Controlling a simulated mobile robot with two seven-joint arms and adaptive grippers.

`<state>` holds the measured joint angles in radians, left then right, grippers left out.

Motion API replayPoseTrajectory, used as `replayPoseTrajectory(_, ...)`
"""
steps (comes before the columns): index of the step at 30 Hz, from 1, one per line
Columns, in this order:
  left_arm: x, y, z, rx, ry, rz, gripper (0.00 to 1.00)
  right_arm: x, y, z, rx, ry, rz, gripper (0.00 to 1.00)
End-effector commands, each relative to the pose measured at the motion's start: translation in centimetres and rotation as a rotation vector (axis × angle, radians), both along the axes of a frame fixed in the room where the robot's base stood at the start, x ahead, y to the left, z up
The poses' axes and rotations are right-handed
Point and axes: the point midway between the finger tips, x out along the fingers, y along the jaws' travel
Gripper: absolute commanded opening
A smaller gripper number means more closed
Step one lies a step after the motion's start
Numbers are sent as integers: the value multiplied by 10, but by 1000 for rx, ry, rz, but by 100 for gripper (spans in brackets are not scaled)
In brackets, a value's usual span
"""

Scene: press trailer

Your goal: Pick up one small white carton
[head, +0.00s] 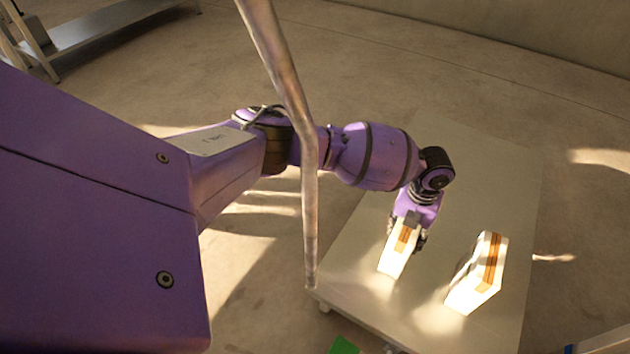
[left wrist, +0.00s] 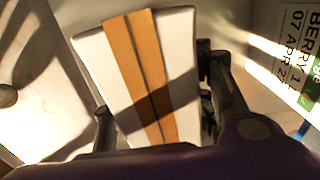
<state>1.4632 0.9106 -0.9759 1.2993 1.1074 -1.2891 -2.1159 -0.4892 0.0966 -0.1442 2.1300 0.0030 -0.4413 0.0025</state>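A small white carton (head: 393,262) with an orange stripe is at my left gripper (head: 408,232), over the pale table. In the left wrist view this carton (left wrist: 88,60) lies between the two fingers of my left gripper (left wrist: 155,100); one finger is against each side, and the gripper looks shut on it. I cannot tell whether its base touches the table. A second white carton (head: 466,294) with orange stripes stands on the table to the right, apart from the gripper. My right gripper is not in view.
The pale table (head: 480,165) is clear at its far end. A grey bent pole (head: 309,180) crosses the head view before my left arm. A green thing (head: 344,346) shows at the bottom edge. A printed label (left wrist: 296,45) shows at right in the wrist view.

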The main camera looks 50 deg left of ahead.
Motion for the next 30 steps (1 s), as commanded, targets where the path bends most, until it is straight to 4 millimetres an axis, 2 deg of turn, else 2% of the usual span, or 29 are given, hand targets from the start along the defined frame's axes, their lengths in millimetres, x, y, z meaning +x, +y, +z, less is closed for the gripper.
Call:
replayPoseTrajectory(1, 1, 0, 1, 1, -2, -1, 35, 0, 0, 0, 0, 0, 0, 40)
replayPoseTrajectory(9, 0, 0, 0, 1, 0, 0, 0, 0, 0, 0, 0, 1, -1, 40)
replayPoseTrajectory(19, 1, -1, 2, 0, -2, 0, 0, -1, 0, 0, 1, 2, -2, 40)
replayPoseTrajectory(22, 1, -1, 8, -1, -3, 0, 0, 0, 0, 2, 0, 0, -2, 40)
replayPoseTrajectory(26, 2, -1, 28, -2, -6, -1, 0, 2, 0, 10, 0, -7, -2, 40)
replayPoseTrajectory(30, 3, -1, 56, -3, -9, -1, 0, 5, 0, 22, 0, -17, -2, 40)
